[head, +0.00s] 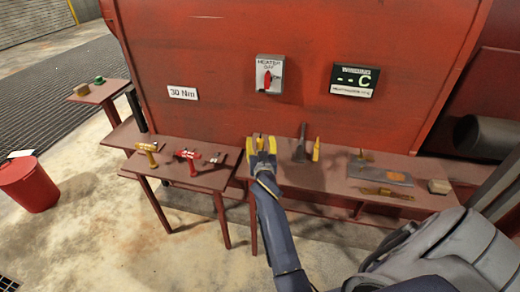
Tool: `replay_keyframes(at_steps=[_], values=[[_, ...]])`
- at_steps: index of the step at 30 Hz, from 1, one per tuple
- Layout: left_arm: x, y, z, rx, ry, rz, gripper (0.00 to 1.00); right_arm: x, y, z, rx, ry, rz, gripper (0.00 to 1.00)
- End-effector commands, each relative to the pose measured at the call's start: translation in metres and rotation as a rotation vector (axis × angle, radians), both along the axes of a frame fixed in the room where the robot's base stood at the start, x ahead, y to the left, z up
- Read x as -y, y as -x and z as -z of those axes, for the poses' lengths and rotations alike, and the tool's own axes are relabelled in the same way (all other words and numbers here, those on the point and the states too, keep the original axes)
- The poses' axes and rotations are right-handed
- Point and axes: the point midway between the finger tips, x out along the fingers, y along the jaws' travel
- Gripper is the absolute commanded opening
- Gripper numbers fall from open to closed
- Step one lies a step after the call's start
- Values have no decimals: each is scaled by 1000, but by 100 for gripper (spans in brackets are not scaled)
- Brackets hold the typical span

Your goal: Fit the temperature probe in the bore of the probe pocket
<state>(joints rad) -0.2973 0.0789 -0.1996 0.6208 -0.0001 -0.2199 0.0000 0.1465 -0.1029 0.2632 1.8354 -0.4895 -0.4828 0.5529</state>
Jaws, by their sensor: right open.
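My right gripper (262,147), with yellow fingertips, is open over the left part of the long red-brown bench (330,192), close to the red wall. Something small and brownish shows between or behind its fingertips; I cannot tell what it is or whether they touch it. A dark upright piece (300,145) and a thin yellow piece (316,150) stand just right of the gripper. I cannot surely tell the temperature probe or the probe pocket with its bore among these small parts. My left gripper is out of view.
A lower table at left holds a brass-coloured tool (147,152) and a red tool (188,158). A grey plate (386,173), a brown-handled brush-like tool (383,192) and a tan block (439,186) lie right. A heater switch (270,75) and winding display (354,80) hang above.

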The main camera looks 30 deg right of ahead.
Motion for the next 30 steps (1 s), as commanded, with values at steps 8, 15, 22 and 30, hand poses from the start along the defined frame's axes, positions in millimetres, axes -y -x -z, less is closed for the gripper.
replay_keyframes(at_steps=[8, 15, 22, 30], values=[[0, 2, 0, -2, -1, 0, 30, 0, 0, 0, 0, 0, 0, 49], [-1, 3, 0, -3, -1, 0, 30, 0, 0, 0, 0, 0, 0, 21], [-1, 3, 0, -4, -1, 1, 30, 0, 0, 0, 0, 0, 0, 0], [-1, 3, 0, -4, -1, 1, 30, 0, 0, -1, 1, 0, 0, 0]])
